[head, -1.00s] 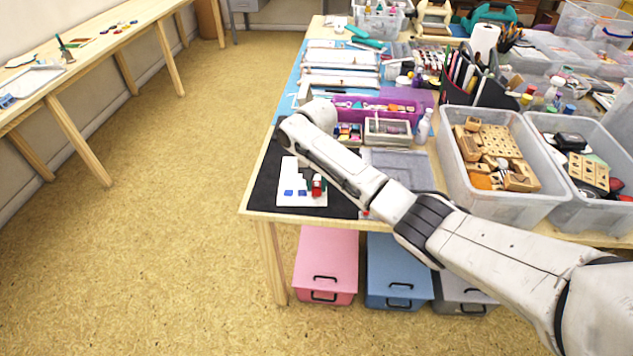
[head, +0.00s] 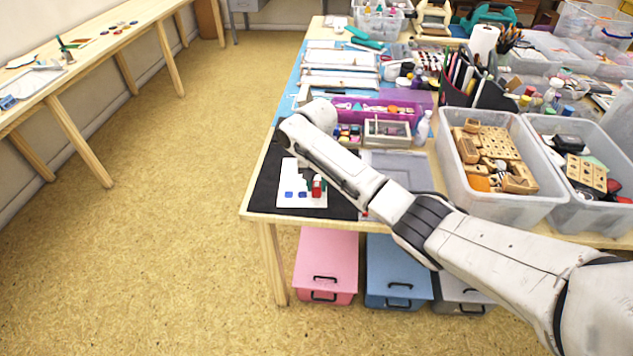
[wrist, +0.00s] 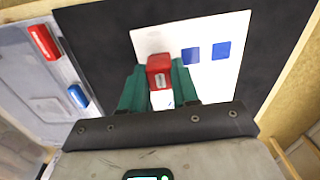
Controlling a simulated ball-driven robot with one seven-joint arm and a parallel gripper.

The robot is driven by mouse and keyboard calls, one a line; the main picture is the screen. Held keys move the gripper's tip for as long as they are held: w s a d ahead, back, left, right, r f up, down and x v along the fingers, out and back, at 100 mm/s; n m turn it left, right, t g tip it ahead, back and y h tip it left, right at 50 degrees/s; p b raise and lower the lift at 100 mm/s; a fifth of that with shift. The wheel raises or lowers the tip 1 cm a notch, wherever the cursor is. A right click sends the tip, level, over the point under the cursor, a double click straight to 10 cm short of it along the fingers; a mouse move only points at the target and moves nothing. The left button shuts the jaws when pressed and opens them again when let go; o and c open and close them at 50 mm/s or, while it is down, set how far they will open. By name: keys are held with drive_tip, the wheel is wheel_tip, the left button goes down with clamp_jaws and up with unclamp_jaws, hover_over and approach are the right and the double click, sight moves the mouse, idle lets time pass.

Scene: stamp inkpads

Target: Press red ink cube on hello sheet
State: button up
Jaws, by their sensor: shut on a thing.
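The hello sheet (head: 306,203) is white and lies on a black mat at the table's front left corner. Two blue square prints show on it, also in the wrist view (wrist: 232,28). My gripper (wrist: 158,76) has green fingers shut on the red ink cube (wrist: 160,66), one on each side. In the head view the red cube (head: 317,187) is upright over the right part of the sheet, to the right of the blue prints. I cannot tell whether its underside touches the paper. The fingers and cube hide part of the sheet.
The black mat (head: 264,190) is bare around the sheet. A grey tray (head: 405,168) lies to the right; in the wrist view a red block (wrist: 43,42) and a blue block (wrist: 78,96) are there. A clear bin of wooden pieces (head: 540,198) stands farther right.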

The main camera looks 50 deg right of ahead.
drive_tip(key=shift+r+p, duration=0.3)
drive_tip(key=shift+r, duration=0.05)
drive_tip(key=shift+r+p, duration=2.65)
drive_tip(key=shift+p, duration=0.05)
